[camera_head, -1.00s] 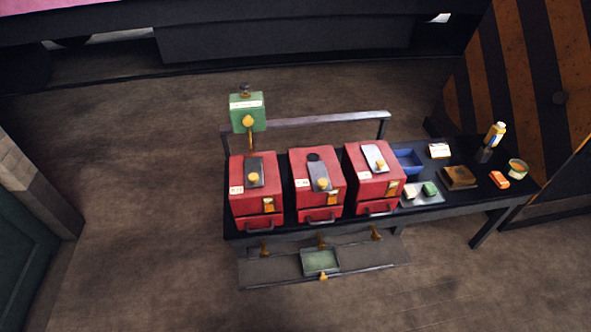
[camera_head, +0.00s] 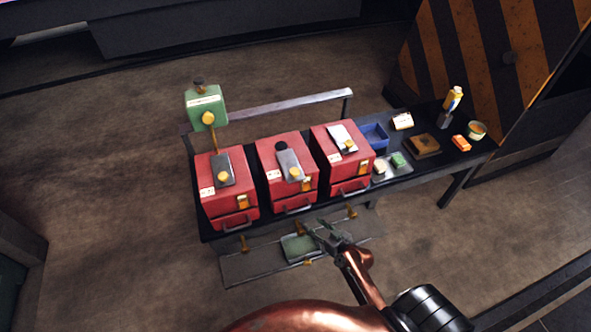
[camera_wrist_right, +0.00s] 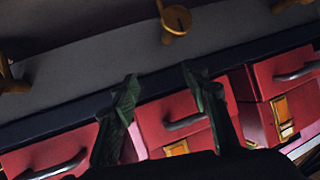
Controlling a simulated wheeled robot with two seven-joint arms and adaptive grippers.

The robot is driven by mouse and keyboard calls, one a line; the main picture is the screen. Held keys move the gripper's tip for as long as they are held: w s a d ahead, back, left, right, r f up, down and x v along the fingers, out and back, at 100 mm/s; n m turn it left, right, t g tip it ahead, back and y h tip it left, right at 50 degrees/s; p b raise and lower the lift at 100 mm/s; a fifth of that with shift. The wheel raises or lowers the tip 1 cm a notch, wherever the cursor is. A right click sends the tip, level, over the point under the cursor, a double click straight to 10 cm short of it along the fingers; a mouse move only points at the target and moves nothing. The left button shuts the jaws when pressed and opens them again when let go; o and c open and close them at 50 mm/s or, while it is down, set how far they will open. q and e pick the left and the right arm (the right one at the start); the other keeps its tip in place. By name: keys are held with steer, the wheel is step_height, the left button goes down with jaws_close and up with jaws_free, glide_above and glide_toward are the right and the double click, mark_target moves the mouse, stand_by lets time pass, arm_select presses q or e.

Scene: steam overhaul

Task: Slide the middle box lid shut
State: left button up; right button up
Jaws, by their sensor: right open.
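Three red boxes stand in a row on a dark bench. The middle box (camera_head: 274,182) has a grey sliding lid (camera_head: 290,162) with a yellow knob (camera_head: 295,173). A dark round opening (camera_head: 281,146) shows at the lid's far end, so the lid is not over it. My right gripper (camera_head: 317,228) is open and empty, in front of and below the bench edge. In the right wrist view the open fingers (camera_wrist_right: 160,88) straddle the front of a red box with a handle (camera_wrist_right: 185,122). My left gripper is not in view.
The left box (camera_head: 212,209) and right box (camera_head: 325,165) have lids with knobs too. A green lamp-like box (camera_head: 205,105) on a post and a rail (camera_head: 285,107) stand behind. A blue tray (camera_head: 374,137) and small items lie at right. A low shelf (camera_head: 235,268) juts out in front.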

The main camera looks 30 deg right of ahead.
steer(key=w+r+n+t+y, duration=0.1)
steer(key=w+r+t, duration=0.25)
steer(key=r, duration=1.25)
steer(key=n+t, duration=0.1)
glide_toward(297, 173)
steer(key=w, duration=0.4)
steer(key=shift+y, duration=0.4)
steer(key=w, duration=0.3)
steer(key=w+a+p, duration=0.1)
steer(key=w, duration=0.2)
steer(key=shift+f, duration=0.1)
steer(key=shift+w+a+f, duration=0.1)
steer(key=shift+w+a, duration=0.05)
steer(key=shift+w, duration=0.45)
steer(key=shift+c, duration=0.6)
jaws_close()
